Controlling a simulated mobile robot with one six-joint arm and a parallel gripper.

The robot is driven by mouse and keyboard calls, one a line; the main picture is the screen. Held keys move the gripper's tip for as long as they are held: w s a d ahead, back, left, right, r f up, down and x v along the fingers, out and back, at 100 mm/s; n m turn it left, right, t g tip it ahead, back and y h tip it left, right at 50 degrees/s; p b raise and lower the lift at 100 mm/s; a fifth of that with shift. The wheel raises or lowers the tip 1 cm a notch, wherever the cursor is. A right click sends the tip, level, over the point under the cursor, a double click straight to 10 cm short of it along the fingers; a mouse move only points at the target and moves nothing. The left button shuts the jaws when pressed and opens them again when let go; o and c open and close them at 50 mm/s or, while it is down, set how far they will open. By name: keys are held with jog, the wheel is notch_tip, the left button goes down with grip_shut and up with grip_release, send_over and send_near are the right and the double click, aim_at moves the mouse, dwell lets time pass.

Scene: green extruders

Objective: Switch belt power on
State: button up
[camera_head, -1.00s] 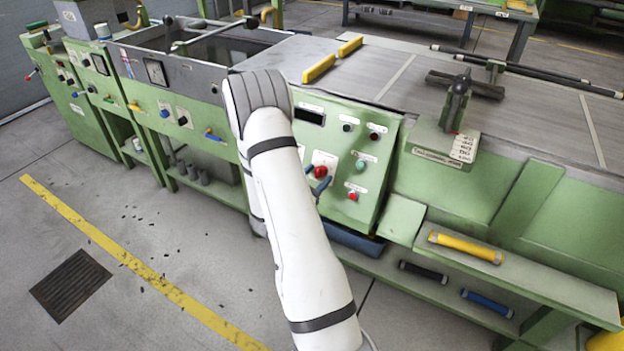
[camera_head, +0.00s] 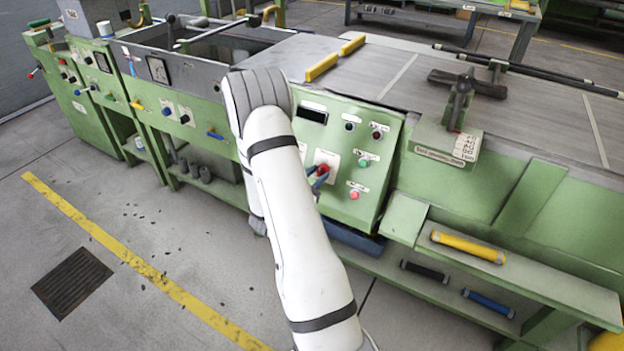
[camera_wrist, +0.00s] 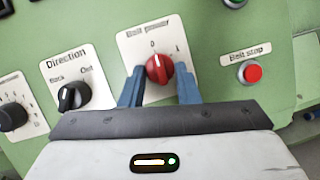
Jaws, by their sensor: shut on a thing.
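The red belt power knob (camera_wrist: 158,69) sits on a white plate labelled "Belt power" with marks 0 and 1 in the wrist view. Its white pointer line points roughly up, near the 0. In the head view the red knob (camera_head: 322,170) shows on the sloped green control panel, just right of my white arm. My gripper (camera_wrist: 160,80) has one blue finger on each side of the knob and is shut on it. In the head view the blue fingertips (camera_head: 319,180) show at the knob; the rest of the gripper is hidden behind my arm.
The black Direction knob (camera_wrist: 73,97) is left of the fingers and the red belt stop button (camera_wrist: 252,73) is to the right. A green button (camera_head: 364,162) and a red button (camera_head: 354,195) stand right of the knob on the panel.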

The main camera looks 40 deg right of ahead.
jog(key=m+b, duration=0.1)
jog(key=m+g+b, duration=0.1)
jog(key=m+b, duration=0.1)
jog(key=m, duration=0.1)
jog(key=shift+d+f+g, duration=0.15)
jog(key=shift+d+g, duration=0.15)
jog(key=shift+g, duration=0.1)
jog(key=m+g+b, duration=0.1)
jog(key=m+b, duration=0.1)
jog(key=m, duration=0.1)
jog(key=shift+y, duration=0.3)
jog(key=m+b, duration=0.1)
jog(key=m, duration=0.1)
jog(key=m+g+y+b, duration=0.1)
jog(key=m+b, duration=0.1)
jog(key=shift+w+g, duration=0.1)
jog(key=shift+g, duration=0.2)
jog(key=shift+r+m+y+b, duration=0.3)
jog(key=shift+m+y+b, duration=0.1)
jog(key=shift+m+b, duration=0.85)
jog(key=shift+m, duration=0.25)
jog(key=shift+g, duration=0.4)
jog(key=o, duration=0.9)
jog(key=shift+o, duration=0.4)
jog(key=shift+w+r, duration=0.1)
jog(key=shift+r, duration=0.05)
